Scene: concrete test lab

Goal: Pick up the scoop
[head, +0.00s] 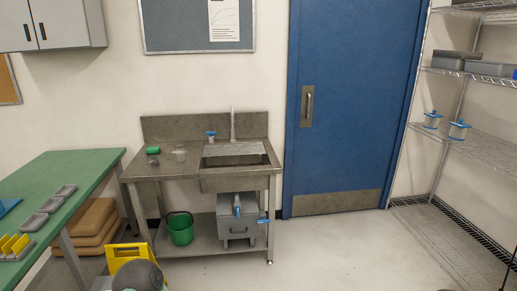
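I cannot clearly make out a scoop in the head view. Small items stand on the steel sink bench (151,170): a green block (153,151), a small grey piece (153,162), a clear container (179,154) and a blue-topped object (211,134) behind the basin. They are too small to tell whether any is the scoop. A flat blue object (8,206) lies on the green table at the left edge, partly cut off. Neither gripper shows in the view.
A green table (60,185) with grey trays stands at left. A green bucket (180,229) and a grey box (237,229) are under the sink bench. A yellow object (122,254) stands in front. Wire shelves (470,148) are at right. The floor at centre right is clear.

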